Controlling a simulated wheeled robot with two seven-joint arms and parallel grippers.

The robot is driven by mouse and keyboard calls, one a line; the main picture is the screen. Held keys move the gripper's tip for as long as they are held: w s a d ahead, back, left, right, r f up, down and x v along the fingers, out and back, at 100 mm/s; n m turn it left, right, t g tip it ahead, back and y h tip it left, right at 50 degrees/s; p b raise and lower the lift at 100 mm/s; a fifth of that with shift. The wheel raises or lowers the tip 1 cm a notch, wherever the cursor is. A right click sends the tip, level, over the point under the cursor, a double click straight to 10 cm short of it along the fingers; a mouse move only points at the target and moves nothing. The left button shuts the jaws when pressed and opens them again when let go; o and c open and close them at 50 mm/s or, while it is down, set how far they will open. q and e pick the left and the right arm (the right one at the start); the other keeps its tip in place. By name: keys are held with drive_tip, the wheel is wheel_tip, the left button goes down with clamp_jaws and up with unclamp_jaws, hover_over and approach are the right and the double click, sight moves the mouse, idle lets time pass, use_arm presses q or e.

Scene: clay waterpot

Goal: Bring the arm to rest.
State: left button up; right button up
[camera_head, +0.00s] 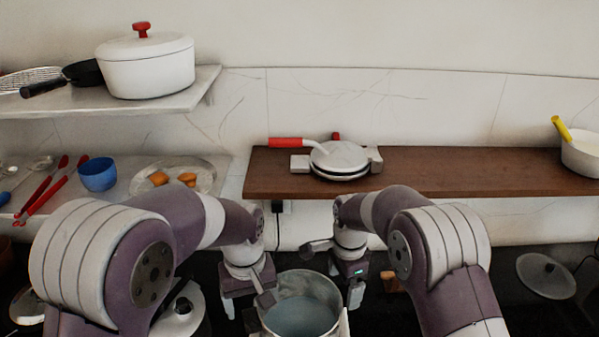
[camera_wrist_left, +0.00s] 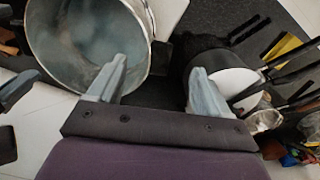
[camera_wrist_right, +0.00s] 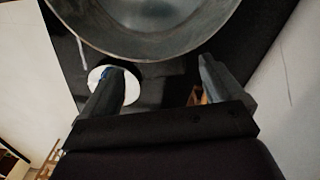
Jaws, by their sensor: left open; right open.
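My left gripper (camera_head: 243,297) is at the left side of a grey metal pot (camera_head: 336,290) in the head view. In the left wrist view its two fingers (camera_wrist_left: 155,82) are apart with nothing between them, and the pot (camera_wrist_left: 42,45) lies at the upper left. My right gripper (camera_head: 345,283) is at the right back side of the pot. In the right wrist view its fingers (camera_wrist_right: 163,88) are also apart and empty, and the pot's curved wall (camera_wrist_right: 150,48) is just beyond them. I cannot tell whether either gripper touches the pot.
A brown wooden shelf (camera_head: 450,170) holds a round white appliance (camera_head: 340,158) with a red handle and a white pan (camera_head: 582,155). At left, an upper shelf carries a white lidded pot (camera_head: 147,72). Below are a blue bowl (camera_head: 97,175) and a plate (camera_head: 208,172) with food.

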use_arm(q)
drive_tip(key=s+a+f+m+t, duration=0.1)
drive_tip(key=s+a+f+m, duration=0.1)
drive_tip(key=s+a, duration=0.7)
drive_tip(key=s+m, duration=0.1)
drive_tip(key=s, duration=0.2)
drive_tip(key=shift+f+m, duration=0.25)
drive_tip(key=shift+m, duration=0.15)
use_arm(e)
drive_tip(key=s+d+r+n, duration=0.1)
drive_tip(key=s+d+n, duration=0.3)
drive_tip(key=s+n, duration=0.3)
drive_tip(key=s+d+r+n+t, duration=0.1)
drive_tip(key=s+d+n, duration=0.3)
drive_tip(key=s, duration=0.9)
drive_tip(key=n, duration=0.3)
drive_tip(key=shift+s+d+r+n, duration=0.15)
drive_tip(key=shift+s+d+n, duration=0.05)
drive_tip(key=shift+n, duration=0.1)
drive_tip(key=shift+s, duration=0.1)
